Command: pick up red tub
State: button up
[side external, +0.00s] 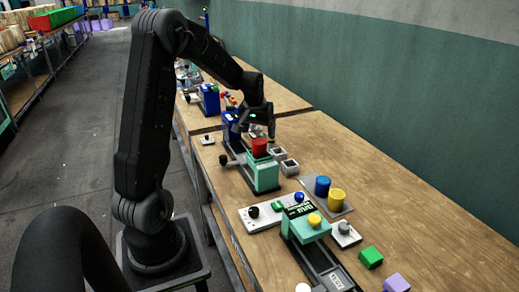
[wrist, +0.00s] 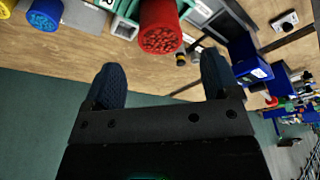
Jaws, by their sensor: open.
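The red tub (side external: 260,147) stands on a small green-and-grey press (side external: 264,172) on the wooden table in the side external view. In the wrist view the red tub (wrist: 161,27) shows at the top, its open end full of red pieces. My gripper (side external: 258,118) is just above and behind the tub in the side external view. In the wrist view its two dark fingers (wrist: 160,80) are spread with nothing between them, and the tub lies beyond the fingertips. The fingers do not appear to touch it.
Blue tub (side external: 322,186) and yellow tub (side external: 337,199) stand on a grey plate nearby. A blue press (side external: 231,126) is close behind the tub's press. A button panel (side external: 275,211) and another press (side external: 308,225) stand in front. The table's right side is mostly clear along the wall.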

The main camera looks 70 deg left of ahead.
aim_at(260, 141)
jog(key=x, duration=0.7)
jog(key=shift+f, duration=0.4)
jog(key=c, duration=1)
